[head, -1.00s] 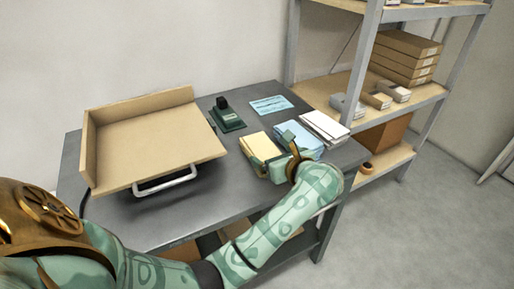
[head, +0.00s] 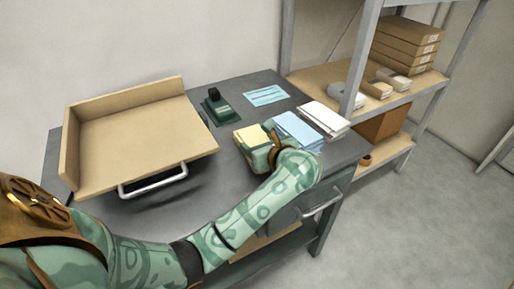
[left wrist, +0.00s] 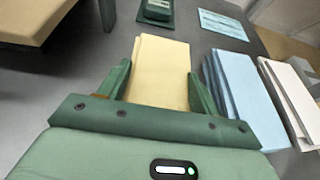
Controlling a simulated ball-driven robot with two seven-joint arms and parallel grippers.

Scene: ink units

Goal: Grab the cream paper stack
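The cream paper stack (head: 250,134) lies on the grey table, left of the blue paper stack (head: 298,130). My left gripper (head: 262,147) is at the near end of the cream stack and hides part of it. In the left wrist view the cream stack (left wrist: 160,68) lies between the two green fingers of my left gripper (left wrist: 158,82). The fingers are open, with a small gap at the left finger; whether the right finger touches the stack I cannot tell. My right gripper is not in view.
A white paper stack (head: 325,116) lies right of the blue one, by the shelf post. A dark green stamp (head: 216,107) and a blue printed sheet (head: 266,95) lie behind. A tan tray with a handle (head: 128,108) stands at left. Shelves with boxes (head: 405,45) stand right.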

